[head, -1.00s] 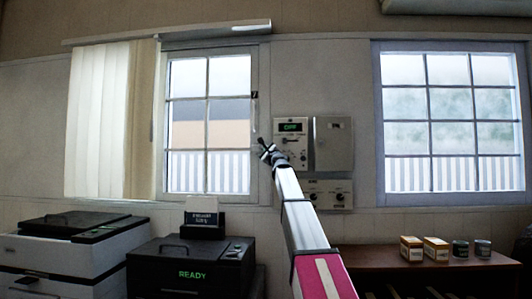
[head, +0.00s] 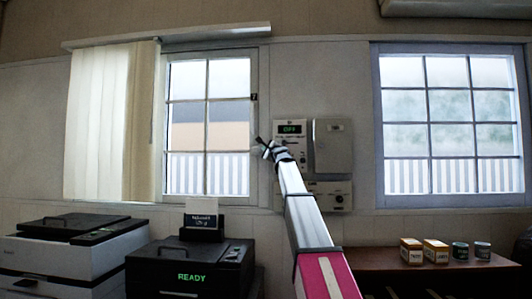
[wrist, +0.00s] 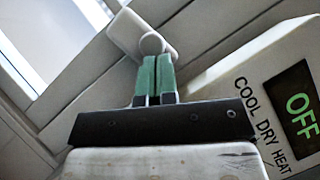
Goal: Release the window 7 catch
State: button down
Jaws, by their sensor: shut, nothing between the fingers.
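Window 7 (head: 208,125) is the left window, with a small dark 7 label (head: 254,97) on its right frame. My gripper (head: 261,147) is at the right side of that frame, below the label. In the wrist view its green fingers (wrist: 155,76) are together and empty. Just past their tips is a pale round knob (wrist: 152,43) on a whitish rounded plate (wrist: 130,30), which looks like the catch. The tips overlap the knob's lower edge in the picture; I cannot tell whether they touch it. In the head view the gripper hides most of this spot.
A control panel (head: 291,128) reading OFF is close to the gripper's right; its display (wrist: 300,103) also shows in the wrist view. A grey box (head: 332,146) adjoins it. Printers (head: 190,268) stand below, and a shelf (head: 375,259) holds boxes and cans at the lower right.

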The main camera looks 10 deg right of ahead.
notch_tip(320, 180, up, 6)
jog(key=a+n+g+h, duration=0.1)
jog(key=a+n+g, duration=0.1)
jog(key=n+g, duration=0.3)
jog(key=n, duration=0.3)
jog(key=shift+w+a+f+n+g, duration=0.15)
jog(key=shift+w+f+n+g, duration=0.1)
jog(key=shift+w+n+g, duration=0.1)
jog(key=v, duration=1.1)
jog(key=shift+a, duration=0.2)
